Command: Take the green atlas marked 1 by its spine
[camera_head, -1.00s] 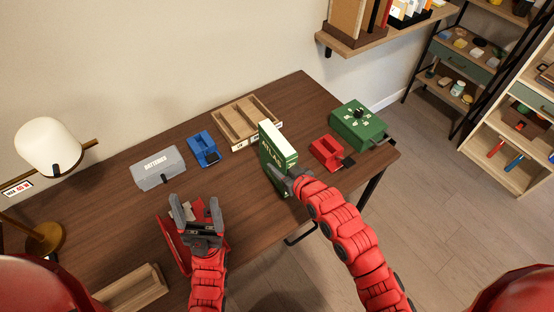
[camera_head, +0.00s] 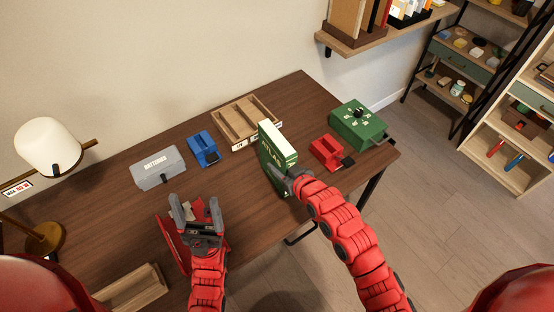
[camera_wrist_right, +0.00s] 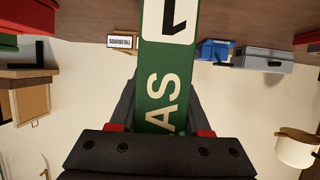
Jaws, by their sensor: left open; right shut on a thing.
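The green atlas (camera_head: 272,150) stands upright on the desk near its front edge, with ATLAS lettering facing me. In the right wrist view the green spine (camera_wrist_right: 163,88) with a white label marked 1 lies between the fingers of the same gripper (camera_wrist_right: 161,118). My left gripper (camera_head: 198,212) is open and apart from the atlas, above the desk at the left, over a red object (camera_head: 172,243) that it partly hides.
On the desk (camera_head: 140,215) stand a grey batteries box (camera_head: 158,168), a blue box (camera_head: 203,149), a wooden tray (camera_head: 236,147), a red box (camera_head: 327,152) and a green box (camera_head: 357,125). A lamp (camera_head: 48,147) is at the left. A wall shelf (camera_head: 375,38) hangs above.

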